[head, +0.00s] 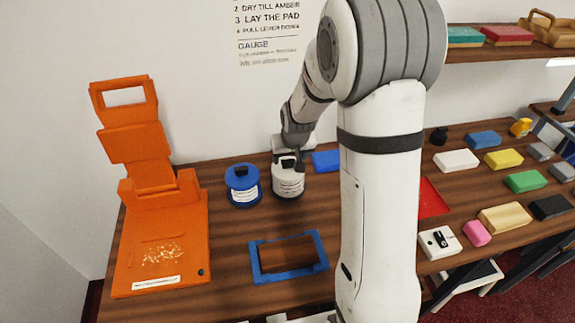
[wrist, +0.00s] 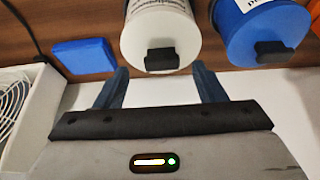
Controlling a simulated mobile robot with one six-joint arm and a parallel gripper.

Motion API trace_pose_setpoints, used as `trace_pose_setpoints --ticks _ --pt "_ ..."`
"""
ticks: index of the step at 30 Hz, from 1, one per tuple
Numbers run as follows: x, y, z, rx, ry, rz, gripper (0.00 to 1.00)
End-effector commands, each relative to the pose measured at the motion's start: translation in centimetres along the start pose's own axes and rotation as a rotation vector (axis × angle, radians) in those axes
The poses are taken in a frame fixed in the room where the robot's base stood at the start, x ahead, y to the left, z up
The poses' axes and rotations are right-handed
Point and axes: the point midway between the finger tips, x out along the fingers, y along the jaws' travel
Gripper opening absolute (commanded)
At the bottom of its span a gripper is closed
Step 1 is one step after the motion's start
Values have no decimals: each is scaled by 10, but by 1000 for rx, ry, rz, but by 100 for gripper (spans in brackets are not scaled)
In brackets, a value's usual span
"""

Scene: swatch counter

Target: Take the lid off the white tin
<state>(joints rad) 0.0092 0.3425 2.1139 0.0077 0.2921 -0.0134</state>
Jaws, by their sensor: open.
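The white tin (head: 288,188) with a printed label stands upright on the wooden counter, to the right of the blue tin (head: 243,190). My gripper (head: 290,157) is right above the white tin and partly hides its top. In the wrist view the white tin (wrist: 155,25) shows a black knob (wrist: 162,60) on its lid. The lid appears to be on the tin. The fingers of my gripper (wrist: 162,78) are spread wide, one on each side of the knob, with gaps between. Nothing is held.
The blue tin stands close on the left. A blue block (head: 326,160) lies just right of the white tin. A blue open frame (head: 288,258) lies in front, and an orange press (head: 160,215) stands at the left. Several coloured blocks cover the counter's right side.

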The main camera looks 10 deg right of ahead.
Motion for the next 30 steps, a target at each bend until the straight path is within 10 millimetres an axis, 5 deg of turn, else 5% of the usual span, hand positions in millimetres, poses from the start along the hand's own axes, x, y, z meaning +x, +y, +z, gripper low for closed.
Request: trace_pose_setpoints --ticks 6,16,30 --pt "25 -2 2 -1 -3 -1 64" --pt "30 -3 2 -1 0 -1 64" --pt "30 -3 2 -2 0 -2 25"
